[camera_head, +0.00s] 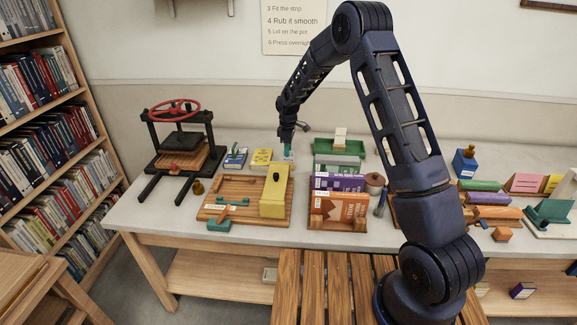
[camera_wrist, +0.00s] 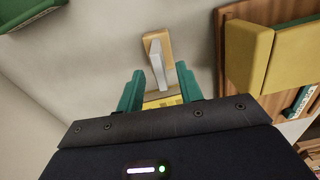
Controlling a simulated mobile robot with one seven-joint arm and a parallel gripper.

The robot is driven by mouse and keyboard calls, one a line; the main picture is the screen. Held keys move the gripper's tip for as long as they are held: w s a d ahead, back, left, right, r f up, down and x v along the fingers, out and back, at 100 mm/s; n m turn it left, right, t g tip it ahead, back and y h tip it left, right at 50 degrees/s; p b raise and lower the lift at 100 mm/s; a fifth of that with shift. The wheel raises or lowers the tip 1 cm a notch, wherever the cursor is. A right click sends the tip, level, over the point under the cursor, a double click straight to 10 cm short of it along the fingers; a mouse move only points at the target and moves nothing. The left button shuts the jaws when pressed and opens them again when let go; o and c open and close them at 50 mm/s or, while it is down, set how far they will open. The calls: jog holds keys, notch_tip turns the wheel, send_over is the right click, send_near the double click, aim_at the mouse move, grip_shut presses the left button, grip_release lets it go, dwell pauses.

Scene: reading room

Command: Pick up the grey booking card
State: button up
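A thin pale grey card (camera_wrist: 156,65), which looks like the booking card, stands on edge in a small wooden block (camera_wrist: 157,38) in the wrist view. My gripper (camera_wrist: 160,76) is open, with its two teal fingers apart and the card showing between and just beyond their tips. I cannot tell whether the fingers touch it. In the head view my gripper (camera_head: 288,151) is low over the back of the table, and the card cannot be made out clearly there.
A yellow booklet (camera_head: 261,158) and a blue one (camera_head: 235,158) lie left of my gripper. A yellow block (camera_head: 274,192) stands on a wooden board (camera_head: 225,190) in front. A green tray (camera_head: 325,147) is to the right, and a press (camera_head: 180,140) stands at far left.

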aim_at(288, 159)
notch_tip(288, 159, down, 4)
jog(key=shift+d+f, duration=0.1)
jog(key=shift+f, duration=0.15)
jog(key=shift+c, duration=0.3)
grip_shut()
